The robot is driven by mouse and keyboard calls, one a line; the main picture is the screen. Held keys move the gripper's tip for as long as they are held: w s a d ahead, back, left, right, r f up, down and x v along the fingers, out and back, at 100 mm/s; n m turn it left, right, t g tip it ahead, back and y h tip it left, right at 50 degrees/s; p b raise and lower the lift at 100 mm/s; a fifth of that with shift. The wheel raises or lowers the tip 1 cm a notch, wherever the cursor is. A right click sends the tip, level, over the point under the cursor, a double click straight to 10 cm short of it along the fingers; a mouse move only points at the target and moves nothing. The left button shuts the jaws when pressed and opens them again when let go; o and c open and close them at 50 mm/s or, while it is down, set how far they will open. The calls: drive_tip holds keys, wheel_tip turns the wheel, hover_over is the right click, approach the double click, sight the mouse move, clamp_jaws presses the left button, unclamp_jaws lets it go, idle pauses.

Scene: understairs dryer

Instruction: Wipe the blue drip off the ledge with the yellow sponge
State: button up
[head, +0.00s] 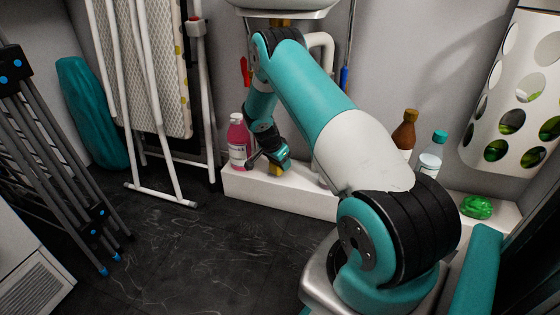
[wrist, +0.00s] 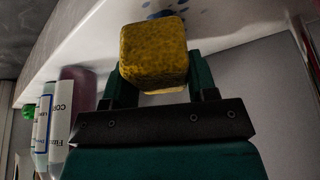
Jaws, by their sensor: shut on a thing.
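My gripper (wrist: 153,80) is shut on the yellow sponge (wrist: 153,57), with one finger on each side of it. In the head view, my gripper (head: 272,160) is low over the white ledge (head: 285,192), with only a little of the sponge showing under it. Blue drip marks (wrist: 166,13) show on the ledge (wrist: 85,48) just beyond the sponge in the wrist view. The sponge may hide part of them. I cannot tell whether the sponge touches the ledge. The drip is not visible in the head view.
A pink bottle (head: 238,142) stands on the ledge close left of my gripper. A brown bottle (head: 405,132), a teal-capped bottle (head: 431,158) and a green item (head: 476,207) are farther right. A folded rack (head: 45,150) stands left. The dark floor (head: 160,255) is clear.

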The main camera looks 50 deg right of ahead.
sight(270, 163)
drive_tip(key=shift+f+b, duration=0.55)
drive_tip(key=shift+f, duration=0.45)
idle(0.5)
drive_tip(key=shift+w+a, duration=0.25)
drive_tip(key=shift+w, duration=0.35)
drive_tip(key=shift+w+a, duration=0.25)
drive_tip(key=shift+w, duration=0.4)
drive_tip(key=shift+w+a, duration=0.25)
drive_tip(key=shift+w, duration=0.35)
drive_tip(key=shift+s, duration=0.1)
